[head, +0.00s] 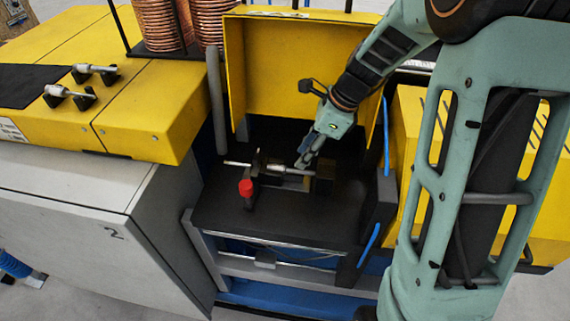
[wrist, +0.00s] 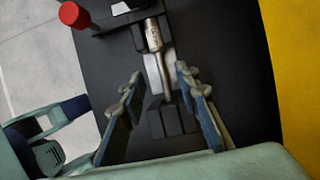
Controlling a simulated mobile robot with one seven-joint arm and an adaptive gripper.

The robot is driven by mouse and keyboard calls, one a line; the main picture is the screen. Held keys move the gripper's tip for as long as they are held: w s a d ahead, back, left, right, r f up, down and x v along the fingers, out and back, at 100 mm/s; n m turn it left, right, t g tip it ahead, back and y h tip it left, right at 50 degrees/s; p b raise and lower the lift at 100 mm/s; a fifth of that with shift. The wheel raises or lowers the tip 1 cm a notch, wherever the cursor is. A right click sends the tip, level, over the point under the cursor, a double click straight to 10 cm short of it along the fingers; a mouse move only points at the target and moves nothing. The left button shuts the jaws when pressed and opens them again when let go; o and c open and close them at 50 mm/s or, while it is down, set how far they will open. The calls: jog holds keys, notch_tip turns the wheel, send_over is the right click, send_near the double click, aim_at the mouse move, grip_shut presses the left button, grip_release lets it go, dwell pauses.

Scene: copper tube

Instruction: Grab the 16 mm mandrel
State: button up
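A silver mandrel (head: 288,171) lies in the machine on the black bed, and its size cannot be read. In the wrist view the same mandrel (wrist: 154,38) shows a thick marked sleeve and a thinner shaft running to a dark block. My gripper (head: 305,160) is over its right part in the head view. In the wrist view my gripper (wrist: 158,84) is open, with one finger on each side of the thin shaft and gaps between. Two more silver mandrels, one farther back (head: 95,68) and one nearer (head: 68,92), rest on black holders on the yellow top.
A red knob (head: 246,187) stands at the left of the black bed (head: 280,222). A yellow guard (head: 290,60) rises behind my gripper. Dark blocks hold the mandrel in the machine. Copper coils (head: 165,25) stand at the back left.

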aim_at(291, 170)
jog(key=x, duration=0.6)
jog(key=shift+a+p, duration=0.1)
jog(key=shift+p, duration=0.2)
jog(key=shift+c, duration=0.6)
grip_shut()
jog(key=shift+w+r, duration=0.1)
